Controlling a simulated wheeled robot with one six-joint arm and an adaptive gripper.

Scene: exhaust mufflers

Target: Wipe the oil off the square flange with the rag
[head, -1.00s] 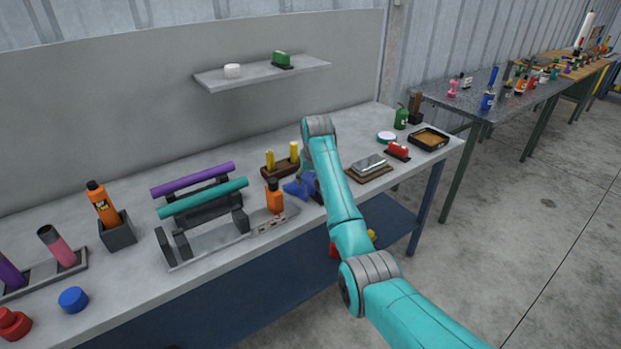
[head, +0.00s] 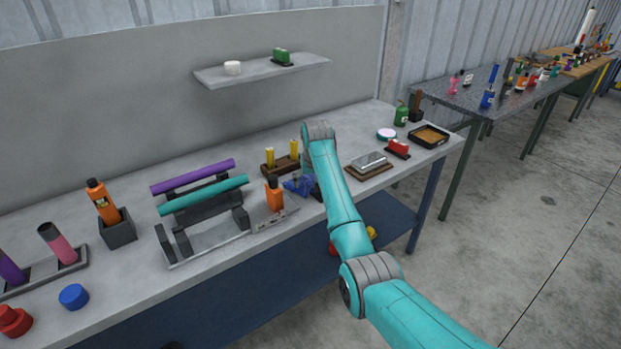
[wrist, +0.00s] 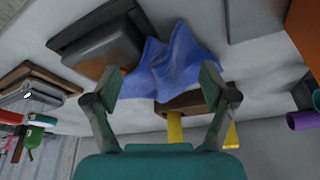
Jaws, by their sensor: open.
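A crumpled blue rag (head: 298,186) lies on the bench, left of my forearm. In the wrist view the rag (wrist: 172,62) is just ahead of my gripper (wrist: 160,88), roughly between the fingertip lines. The two fingers are spread apart with nothing held. A dark block with a grey top (wrist: 98,48) sits beside the rag in the wrist view; I cannot tell if it is the square flange, and no oil is clear on it. In the head view my arm hides the gripper and most of that spot.
A wooden block with yellow pegs (head: 281,165) stands just behind the rag. An orange bottle (head: 274,195) and a rack with purple and teal tubes (head: 203,195) are to the left. A silver piece on a brown board (head: 369,165) lies right of my arm.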

